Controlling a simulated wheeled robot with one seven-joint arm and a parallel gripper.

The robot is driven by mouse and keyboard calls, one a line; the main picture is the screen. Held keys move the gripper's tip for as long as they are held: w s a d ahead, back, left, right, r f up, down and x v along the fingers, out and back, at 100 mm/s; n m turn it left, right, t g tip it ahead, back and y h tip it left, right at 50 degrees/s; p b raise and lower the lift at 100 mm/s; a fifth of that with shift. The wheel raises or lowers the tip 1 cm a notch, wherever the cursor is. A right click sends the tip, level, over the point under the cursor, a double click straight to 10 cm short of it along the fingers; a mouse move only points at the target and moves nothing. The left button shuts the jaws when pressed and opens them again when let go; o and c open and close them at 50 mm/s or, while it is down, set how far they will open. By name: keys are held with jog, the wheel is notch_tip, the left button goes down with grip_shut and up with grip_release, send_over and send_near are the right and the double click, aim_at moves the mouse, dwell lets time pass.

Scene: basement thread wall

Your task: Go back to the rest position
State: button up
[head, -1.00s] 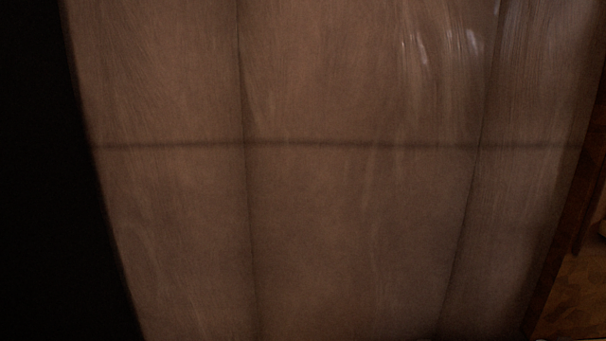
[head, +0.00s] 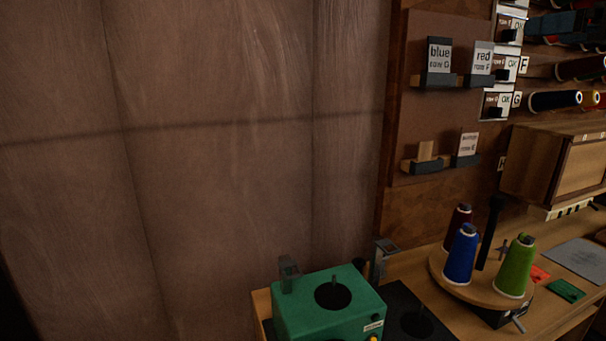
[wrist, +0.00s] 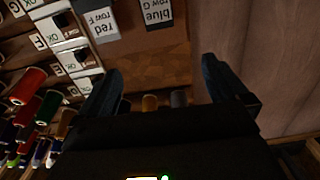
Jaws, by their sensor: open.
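My gripper (wrist: 165,85) shows in the wrist view as two dark fingers set wide apart. The wrist picture is upside down, with the signs inverted.
A green box (head: 340,300) with a black round top opening stands on the bench. A round wooden stand (head: 440,270) holds blue (head: 461,255), green (head: 516,268) and dark red cones. Card holders (head: 440,80) hang on the board. A wooden cabinet (head: 530,165) is at right. Plain panels fill the left.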

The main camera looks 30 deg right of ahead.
jog(key=w+a+f+m+t, duration=0.15)
jog(key=w+a+f, duration=0.3)
jog(key=f, duration=0.55)
jog(key=w+a+f+m+g, duration=0.1)
jog(key=w+a+f+m, duration=0.2)
jog(key=w+f, duration=0.5)
jog(key=s+a+f+m+h, duration=0.1)
jog(key=s+a+f, duration=0.1)
jog(key=a+f, duration=0.65)
jog(key=s+a+f+m, duration=0.1)
jog(key=s+a+f, duration=0.1)
jog(key=a+f, duration=0.65)
jog(key=s+a+f+n+g+y, duration=0.1)
jog(key=s+a+f+n+g, duration=0.15)
jog(key=s+a+f, duration=0.9)
jog(key=s+a+n+y, duration=0.2)
jog(key=s+n, duration=0.1)
jog(key=s, duration=0.6)
jog(key=s+a+n+y, duration=0.2)
jog(key=s+a+n, duration=0.1)
jog(key=s, duration=0.6)
jog(key=shift+a+r+n, duration=0.15)
jog(key=shift+a+n, duration=0.1)
jog(key=shift+n, duration=0.15)
